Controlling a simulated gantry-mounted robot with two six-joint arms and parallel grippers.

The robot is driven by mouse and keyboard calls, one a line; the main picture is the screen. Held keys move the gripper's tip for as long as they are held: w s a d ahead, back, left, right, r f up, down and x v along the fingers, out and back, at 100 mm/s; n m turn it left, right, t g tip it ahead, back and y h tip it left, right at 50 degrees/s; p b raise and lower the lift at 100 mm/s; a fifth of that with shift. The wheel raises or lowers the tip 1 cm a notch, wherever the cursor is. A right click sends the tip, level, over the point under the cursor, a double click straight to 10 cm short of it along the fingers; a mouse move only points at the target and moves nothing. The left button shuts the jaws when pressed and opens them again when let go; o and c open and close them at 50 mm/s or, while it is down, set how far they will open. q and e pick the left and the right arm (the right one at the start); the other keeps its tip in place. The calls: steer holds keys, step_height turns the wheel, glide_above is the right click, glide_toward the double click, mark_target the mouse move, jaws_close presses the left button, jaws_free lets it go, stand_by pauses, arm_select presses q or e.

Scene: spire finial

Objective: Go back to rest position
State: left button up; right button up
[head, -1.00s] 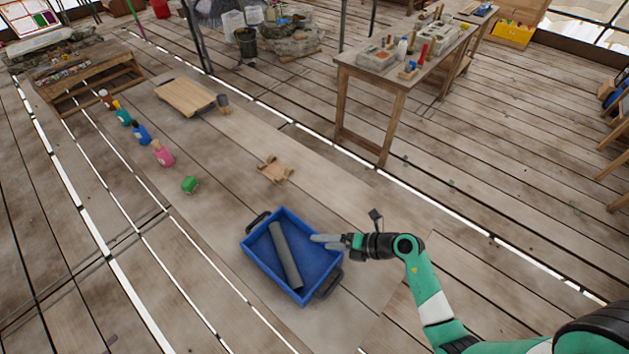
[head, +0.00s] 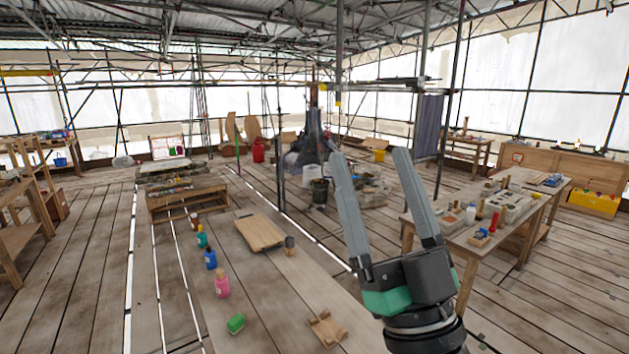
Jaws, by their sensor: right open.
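My right gripper (head: 378,200) is raised high in the lower right of the head view. Its two grey fingers point up and stand apart, with nothing between them. Part of the workbench behind is covered by its wrist. My left gripper is not in the picture.
A workbench (head: 500,207) with tools stands right. A low wooden table (head: 188,200) stands farther back.

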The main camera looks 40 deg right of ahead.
steer(key=a+r+n+y, duration=0.2)
steer(key=a+n+y, duration=0.2)
steer(key=a+y, duration=0.5)
steer(key=y, duration=0.2)
steer(key=shift+s+r+n+t+y, duration=0.2)
steer(key=shift+s+n+t+y, duration=0.05)
steer(key=shift+n+t+y, duration=0.15)
steer(key=shift+r, duration=0.1)
step_height(320, 180, up, 21)
steer(key=p, duration=2.1)
